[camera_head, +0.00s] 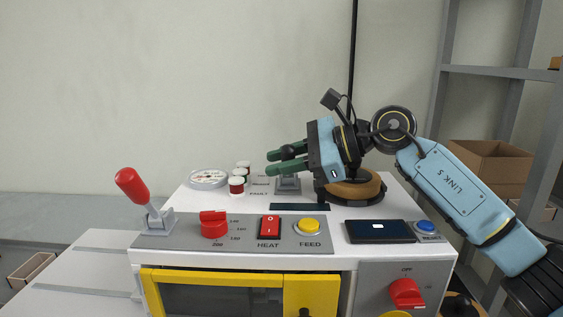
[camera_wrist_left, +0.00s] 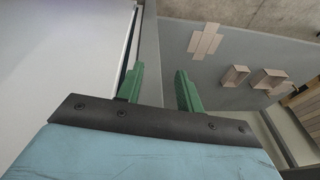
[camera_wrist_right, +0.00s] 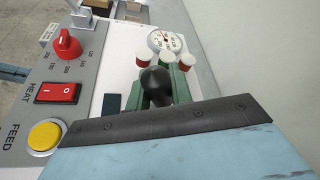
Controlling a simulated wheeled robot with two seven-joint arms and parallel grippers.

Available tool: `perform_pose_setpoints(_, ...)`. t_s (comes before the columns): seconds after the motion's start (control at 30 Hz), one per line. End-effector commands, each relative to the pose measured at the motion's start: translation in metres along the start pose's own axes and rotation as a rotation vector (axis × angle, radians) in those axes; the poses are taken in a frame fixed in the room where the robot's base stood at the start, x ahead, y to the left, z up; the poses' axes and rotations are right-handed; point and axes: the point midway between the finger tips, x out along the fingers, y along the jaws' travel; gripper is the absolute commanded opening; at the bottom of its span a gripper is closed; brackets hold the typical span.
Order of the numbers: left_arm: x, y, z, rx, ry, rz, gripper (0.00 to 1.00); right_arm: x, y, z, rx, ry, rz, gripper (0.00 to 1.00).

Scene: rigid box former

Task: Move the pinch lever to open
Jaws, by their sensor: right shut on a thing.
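My right gripper (camera_head: 274,162) reaches in over the back of the white machine and is shut on a lever with a black knob. In the right wrist view the black knob (camera_wrist_right: 156,82) sits between the green fingers of that gripper (camera_wrist_right: 160,75). The lever's grey bracket (camera_head: 288,185) shows below the fingers in the head view, and the rest of the lever is mostly hidden by them. My left gripper (camera_wrist_left: 160,88) shows only in its own wrist view. It is open and empty, its two green fingers apart.
A red-handled lever (camera_head: 132,187) stands at the machine's left. The front panel holds a red knob (camera_head: 214,224), a red HEAT switch (camera_head: 269,226) and a yellow FEED button (camera_head: 309,225). A brown roll (camera_head: 360,190), a dial (camera_head: 208,178) and red-and-white caps (camera_head: 237,185) surround the gripper.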

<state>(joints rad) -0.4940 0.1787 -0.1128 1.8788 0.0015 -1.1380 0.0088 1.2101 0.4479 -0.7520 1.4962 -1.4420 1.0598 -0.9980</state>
Motion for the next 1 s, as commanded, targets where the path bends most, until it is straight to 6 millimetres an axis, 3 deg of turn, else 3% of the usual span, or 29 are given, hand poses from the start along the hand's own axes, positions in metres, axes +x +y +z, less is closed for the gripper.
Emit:
perform_pose_setpoints(0.17,0.0,0.0,0.0,0.0,0.0,0.0,0.36,0.007,0.006,-0.001,-0.007,0.002,0.017,0.0)
perform_pose_setpoints(0.2,0.0,0.0,0.0,0.0,0.0,0.001,0.36,0.007,0.006,-0.001,-0.007,0.002,0.017,0.24)
perform_pose_setpoints(0.37,0.0,0.001,0.0,-0.001,0.001,0.002,0.36,0.004,0.004,-0.001,-0.005,0.002,0.013,0.43)
perform_pose_setpoints(0.7,-0.001,0.001,-0.001,-0.001,0.004,0.002,0.36,0.0,0.0,0.004,-0.003,0.002,0.007,0.43)
perform_pose_setpoints(1.0,0.026,-0.015,0.022,0.006,-0.027,-0.021,0.36,-0.018,-0.024,0.05,-0.007,0.0,0.006,0.43)
